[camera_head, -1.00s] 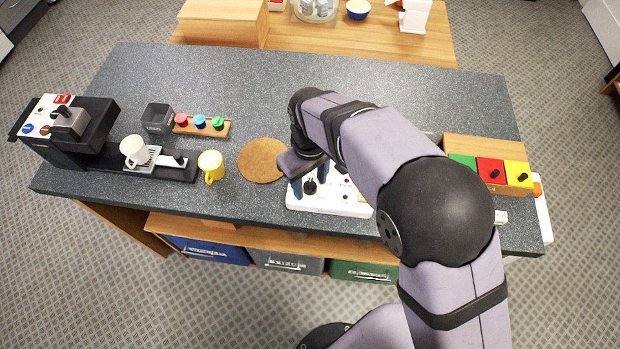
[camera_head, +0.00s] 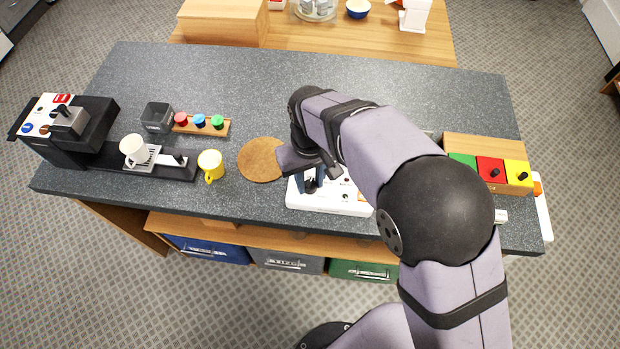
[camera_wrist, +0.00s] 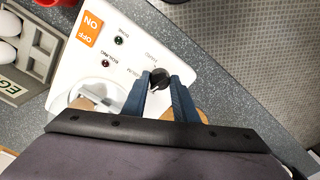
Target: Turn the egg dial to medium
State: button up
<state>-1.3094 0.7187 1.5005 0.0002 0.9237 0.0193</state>
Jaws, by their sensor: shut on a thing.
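The egg cooker (camera_head: 325,205) is a low white box at the front edge of the dark counter. In the wrist view its white top (camera_wrist: 90,65) carries an orange ON/OFF switch (camera_wrist: 91,28) and two small lamps. Its black dial (camera_wrist: 160,77) sits between my blue fingertips. My gripper (camera_wrist: 158,82) is shut on the dial from above. In the head view my gripper (camera_head: 312,182) is over the left part of the cooker and partly covers the dial. The lettering around the dial is partly hidden, and I cannot tell which setting the dial points to.
A round cork mat (camera_head: 262,160) and a yellow mug (camera_head: 210,166) are left of the cooker. A coffee machine (camera_head: 62,130) stands at the far left. A wooden box with coloured panels (camera_head: 490,170) is at the right. Eggs in a grey holder (camera_wrist: 28,55) show beside the cooker.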

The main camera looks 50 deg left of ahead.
aim_at(310, 182)
jog(key=m, duration=0.4)
jog(key=shift+r+m, duration=0.1)
jog(key=shift+m, duration=0.2)
jog(key=shift+a+m, duration=0.1)
jog(key=shift+m, duration=1.9)
jog(key=o, duration=1.1)
jog(key=shift+c, duration=0.2)
jog(key=shift+r, duration=0.1)
jog(key=shift+r+b, duration=1.3)
jog(key=shift+r, duration=2.3)
